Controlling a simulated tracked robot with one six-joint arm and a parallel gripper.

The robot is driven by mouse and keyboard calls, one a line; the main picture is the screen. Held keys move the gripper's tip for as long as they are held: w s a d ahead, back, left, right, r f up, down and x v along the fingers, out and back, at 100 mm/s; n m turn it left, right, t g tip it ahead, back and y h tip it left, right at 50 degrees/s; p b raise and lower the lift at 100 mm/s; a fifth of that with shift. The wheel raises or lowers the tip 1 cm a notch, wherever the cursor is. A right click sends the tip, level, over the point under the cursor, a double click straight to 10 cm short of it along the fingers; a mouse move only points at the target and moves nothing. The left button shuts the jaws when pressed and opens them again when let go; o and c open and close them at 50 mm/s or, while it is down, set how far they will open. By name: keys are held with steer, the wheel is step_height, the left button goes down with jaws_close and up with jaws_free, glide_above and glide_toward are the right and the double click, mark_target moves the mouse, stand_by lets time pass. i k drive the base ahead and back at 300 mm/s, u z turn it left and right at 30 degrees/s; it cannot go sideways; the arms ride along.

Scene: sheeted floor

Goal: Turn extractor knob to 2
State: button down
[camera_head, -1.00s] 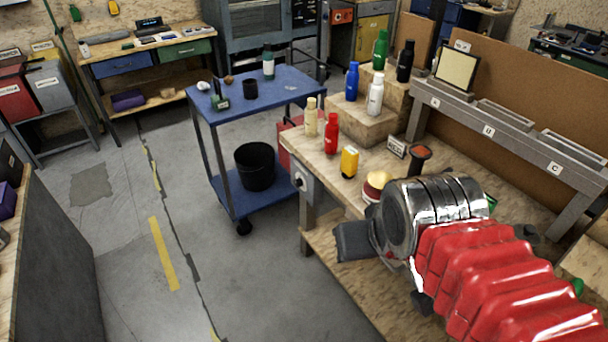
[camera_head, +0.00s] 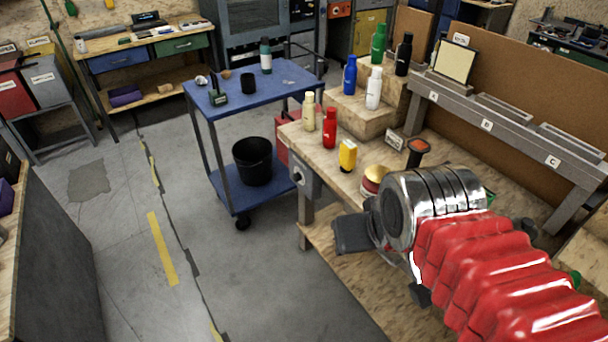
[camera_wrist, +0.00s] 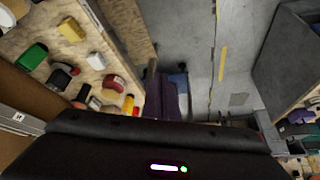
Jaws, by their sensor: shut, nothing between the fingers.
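A grey box with a small round pale knob (camera_head: 298,175) is on the left end of the wooden workbench (camera_head: 318,145), just below the top. Its markings are too small to read, so I cannot tell its setting. My gripper (camera_head: 352,234) is below and to the right of the box in the head view, beside the bench, and apart from the knob. In the wrist view, my gripper's dark fingers (camera_wrist: 168,97) are together and hold nothing. I cannot make out the knob in the wrist view.
A yellow bottle (camera_head: 347,155), a red bottle (camera_head: 329,128) and a cream bottle (camera_head: 309,111) stand near the bench edge. A blue cart (camera_head: 225,108) with a black bucket (camera_head: 254,162) stands left of the bench. Floor (camera_head: 240,285) before the cart is clear.

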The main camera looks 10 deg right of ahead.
mark_target(296, 177)
steer(key=k, duration=0.6)
steer(key=u, duration=0.45)
steer(key=i, duration=0.55)
steer(key=u, duration=0.75)
steer(key=i, duration=0.9)
